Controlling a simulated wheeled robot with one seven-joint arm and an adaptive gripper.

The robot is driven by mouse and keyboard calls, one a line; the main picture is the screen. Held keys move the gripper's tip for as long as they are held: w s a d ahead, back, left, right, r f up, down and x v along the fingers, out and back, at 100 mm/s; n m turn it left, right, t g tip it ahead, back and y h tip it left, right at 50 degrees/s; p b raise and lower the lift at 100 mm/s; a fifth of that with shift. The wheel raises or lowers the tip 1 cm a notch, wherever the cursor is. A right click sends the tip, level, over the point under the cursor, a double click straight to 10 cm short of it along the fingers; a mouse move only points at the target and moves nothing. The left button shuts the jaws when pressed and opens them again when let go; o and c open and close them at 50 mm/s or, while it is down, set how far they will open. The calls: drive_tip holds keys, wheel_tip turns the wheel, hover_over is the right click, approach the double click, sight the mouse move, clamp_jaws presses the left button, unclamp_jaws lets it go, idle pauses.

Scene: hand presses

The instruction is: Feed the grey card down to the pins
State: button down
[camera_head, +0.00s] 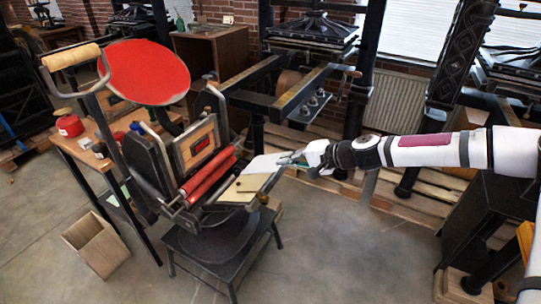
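The grey card (264,163) is a pale, flat sheet over the upper edge of the press's cream-coloured board (247,185). My gripper (293,158) comes in from the right, and its fingers are at the card's right edge and appear closed on it. The fingertips are small and partly merge with the card. Small dark marks show on the cream board, but I cannot tell which of them are pins. I cannot tell whether the card touches the board.
The hand press has a red ink disc (150,72), red rollers (208,178) and a wooden-handled lever (70,56). It stands on a dark stool-like base (222,250). A side table with a red tin (70,126) and a wooden bin (97,245) are left.

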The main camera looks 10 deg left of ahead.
drive_tip(key=shift+w+a+f+b, duration=0.15)
drive_tip(key=shift+a+f+b, duration=0.35)
drive_tip(key=shift+f+b, duration=0.75)
drive_tip(key=shift+w+a+f+b, duration=0.2)
drive_tip(key=shift+a+f+b, duration=0.35)
drive_tip(key=shift+f, duration=1.3)
drive_tip(key=shift+w+a+f+b, duration=0.15)
drive_tip(key=shift+a+f+b, duration=0.25)
drive_tip(key=shift+f+b, duration=0.9)
drive_tip(key=shift+f+p, duration=0.25)
drive_tip(key=shift+p, duration=0.05)
drive_tip(key=shift+s+a, duration=0.1)
drive_tip(key=shift+s, duration=0.15)
drive_tip(key=c, duration=1.7)
unclamp_jaws()
drive_tip(key=shift+r+p, duration=0.1)
drive_tip(key=shift+p, duration=0.25)
drive_tip(key=shift+c, duration=0.5)
drive_tip(key=shift+p+v, duration=1.05)
drive_tip(key=shift+v, duration=1.15)
